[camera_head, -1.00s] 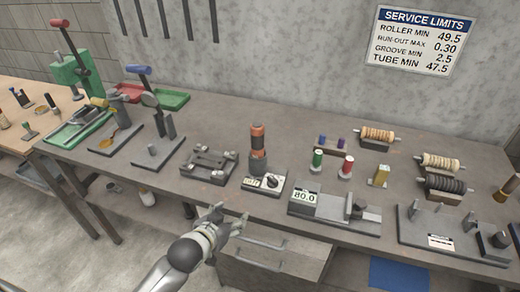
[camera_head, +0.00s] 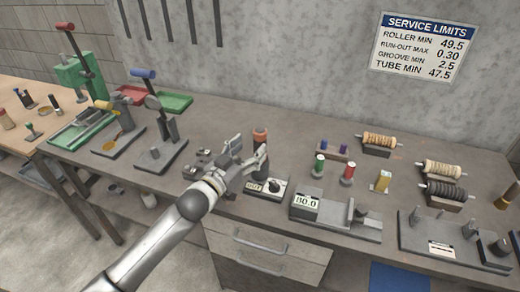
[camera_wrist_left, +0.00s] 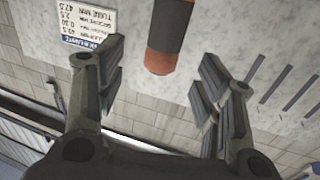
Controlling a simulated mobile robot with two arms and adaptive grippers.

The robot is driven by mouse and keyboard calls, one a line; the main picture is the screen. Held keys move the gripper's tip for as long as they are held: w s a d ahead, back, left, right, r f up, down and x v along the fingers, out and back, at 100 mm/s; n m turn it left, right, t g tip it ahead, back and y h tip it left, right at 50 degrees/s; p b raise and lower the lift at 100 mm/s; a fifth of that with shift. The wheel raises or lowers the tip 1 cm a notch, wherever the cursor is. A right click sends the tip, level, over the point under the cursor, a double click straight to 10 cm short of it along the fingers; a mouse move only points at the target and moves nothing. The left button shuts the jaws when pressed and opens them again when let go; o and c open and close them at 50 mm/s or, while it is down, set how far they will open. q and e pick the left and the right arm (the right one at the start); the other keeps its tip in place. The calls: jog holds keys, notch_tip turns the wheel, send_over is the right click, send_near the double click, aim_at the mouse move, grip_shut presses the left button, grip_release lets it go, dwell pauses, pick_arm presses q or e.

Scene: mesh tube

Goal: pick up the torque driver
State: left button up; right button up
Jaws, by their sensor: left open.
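The torque driver, an orange and dark cylinder (camera_head: 260,136), stands upright in its base unit (camera_head: 266,188) on the bench. My left gripper (camera_head: 250,158) is open in front of it, and its fingers hide much of the driver's lower part. In the left wrist view, the driver's orange and dark end (camera_wrist_left: 164,38) shows in the gap between the two spread fingers (camera_wrist_left: 160,78), with space on both sides. I see no contact. My right gripper is in neither view.
A grey fixture (camera_head: 203,163) sits left of the driver, partly behind my gripper. A gauge reading 80.0 (camera_head: 306,202) is to its right. Green (camera_head: 319,165) and red (camera_head: 347,172) spools stand behind the gauge. A lever press (camera_head: 160,150) stands further left.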

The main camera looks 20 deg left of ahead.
aim_at(256, 142)
pick_arm(q)
jog(key=shift+x, duration=0.95)
jog(key=shift+w+p, duration=0.45)
jog(key=shift+w, duration=0.05)
jog(key=shift+f+p+x, duration=0.2)
jog(key=shift+p+x, duration=0.1)
jog(key=shift+x, duration=0.75)
jog(key=shift+f+p+x, duration=0.25)
jog(key=shift+p+x, duration=0.05)
jog(key=shift+x, duration=0.75)
jog(key=shift+a, duration=0.1)
jog(key=c, duration=1.1)
jog(key=shift+r, duration=0.15)
jog(key=shift+c, duration=0.6)
